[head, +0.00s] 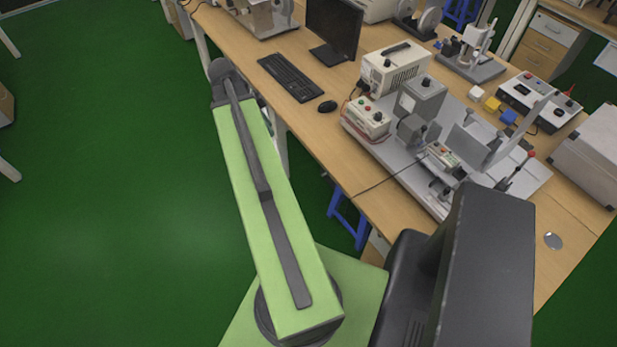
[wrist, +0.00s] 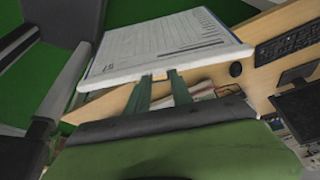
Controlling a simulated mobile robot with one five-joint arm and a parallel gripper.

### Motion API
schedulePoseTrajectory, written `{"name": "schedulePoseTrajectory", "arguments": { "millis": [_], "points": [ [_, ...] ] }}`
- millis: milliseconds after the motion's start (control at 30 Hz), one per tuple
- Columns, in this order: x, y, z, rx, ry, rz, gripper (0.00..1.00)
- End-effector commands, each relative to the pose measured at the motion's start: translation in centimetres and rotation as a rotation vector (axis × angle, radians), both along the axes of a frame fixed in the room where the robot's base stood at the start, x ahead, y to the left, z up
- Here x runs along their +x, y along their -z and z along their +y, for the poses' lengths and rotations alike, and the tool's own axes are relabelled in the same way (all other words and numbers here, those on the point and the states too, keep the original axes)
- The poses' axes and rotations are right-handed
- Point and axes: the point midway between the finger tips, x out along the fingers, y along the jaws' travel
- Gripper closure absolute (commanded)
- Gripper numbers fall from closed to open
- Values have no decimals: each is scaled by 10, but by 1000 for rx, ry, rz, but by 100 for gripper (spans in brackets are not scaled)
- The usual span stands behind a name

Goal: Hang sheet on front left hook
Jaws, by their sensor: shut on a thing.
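In the wrist view, my gripper (wrist: 159,76) has its two green fingers at the near edge of a white printed sheet (wrist: 165,42). The sheet extends away from the fingers, tilted in the picture. In the head view neither the sheet nor my fingers can be made out; my green arm lies in front. I cannot pick out a front left hook in either view.
A long wooden bench (head: 345,160) crosses the head view, with a keyboard (head: 290,77), mouse (head: 327,106), monitor (head: 333,28) and grey test equipment (head: 425,130). Keyboard (wrist: 288,42) and mouse (wrist: 236,69) show right of the sheet in the wrist view.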

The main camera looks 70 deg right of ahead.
Motion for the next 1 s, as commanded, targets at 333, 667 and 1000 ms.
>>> {"name": "schedulePoseTrajectory", "arguments": {
  "millis": [333,667,1000],
  "points": [
    [-43,138,-17,47,-116,63,100],
    [-95,261,-33,115,-259,138,100],
    [-109,279,-37,137,-304,160,100]
  ]
}}
